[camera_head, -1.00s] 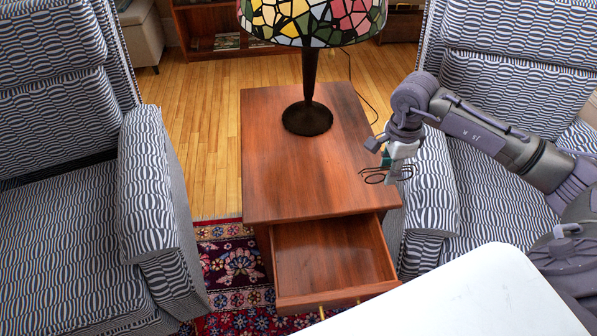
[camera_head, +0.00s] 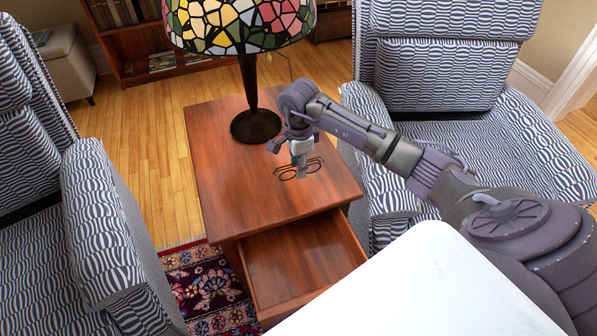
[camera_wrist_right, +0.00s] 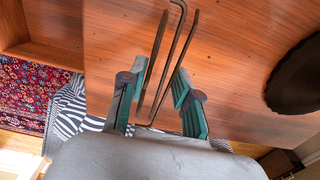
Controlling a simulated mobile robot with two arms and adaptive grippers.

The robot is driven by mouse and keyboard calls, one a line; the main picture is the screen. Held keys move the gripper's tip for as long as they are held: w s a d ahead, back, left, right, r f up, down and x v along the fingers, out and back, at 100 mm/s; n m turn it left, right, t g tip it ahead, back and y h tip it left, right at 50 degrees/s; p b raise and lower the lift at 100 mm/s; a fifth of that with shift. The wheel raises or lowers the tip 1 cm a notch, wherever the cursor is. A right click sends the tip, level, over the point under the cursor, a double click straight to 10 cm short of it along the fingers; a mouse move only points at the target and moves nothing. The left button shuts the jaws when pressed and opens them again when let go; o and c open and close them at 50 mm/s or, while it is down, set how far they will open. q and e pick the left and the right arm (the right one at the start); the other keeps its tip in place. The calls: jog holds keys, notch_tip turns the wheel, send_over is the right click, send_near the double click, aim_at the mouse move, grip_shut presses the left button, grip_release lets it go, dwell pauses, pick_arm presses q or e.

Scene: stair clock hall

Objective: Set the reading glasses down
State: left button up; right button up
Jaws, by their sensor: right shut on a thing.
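The reading glasses (camera_head: 287,175) have thin dark frames and show over the right part of the brown wooden side table (camera_head: 225,175) in the head view. My right gripper (camera_head: 299,166) is shut on them from above. In the right wrist view the thin arms of the glasses (camera_wrist_right: 165,65) run between the green-padded fingers of my right gripper (camera_wrist_right: 160,85), with the tabletop behind them. I cannot tell whether the glasses touch the tabletop. My left gripper is not in view.
A stained-glass lamp (camera_head: 254,122) stands at the back of the table. The table's drawer (camera_head: 300,262) is pulled out and empty. Patterned armchairs (camera_head: 105,210) stand on both sides. The tabletop's left and front are clear. A white surface (camera_head: 410,290) fills the lower right.

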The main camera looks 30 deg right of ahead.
notch_tip(320, 180, down, 3)
jog(key=shift+r, duration=0.1)
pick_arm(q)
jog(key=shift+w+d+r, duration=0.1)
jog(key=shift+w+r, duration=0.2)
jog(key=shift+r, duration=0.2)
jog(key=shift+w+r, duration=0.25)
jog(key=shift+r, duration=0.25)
pick_arm(e)
jog(key=o, duration=0.7)
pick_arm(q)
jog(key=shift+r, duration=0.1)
pick_arm(e)
notch_tip(320, 180, up, 12)
jog(key=shift+p, duration=0.55)
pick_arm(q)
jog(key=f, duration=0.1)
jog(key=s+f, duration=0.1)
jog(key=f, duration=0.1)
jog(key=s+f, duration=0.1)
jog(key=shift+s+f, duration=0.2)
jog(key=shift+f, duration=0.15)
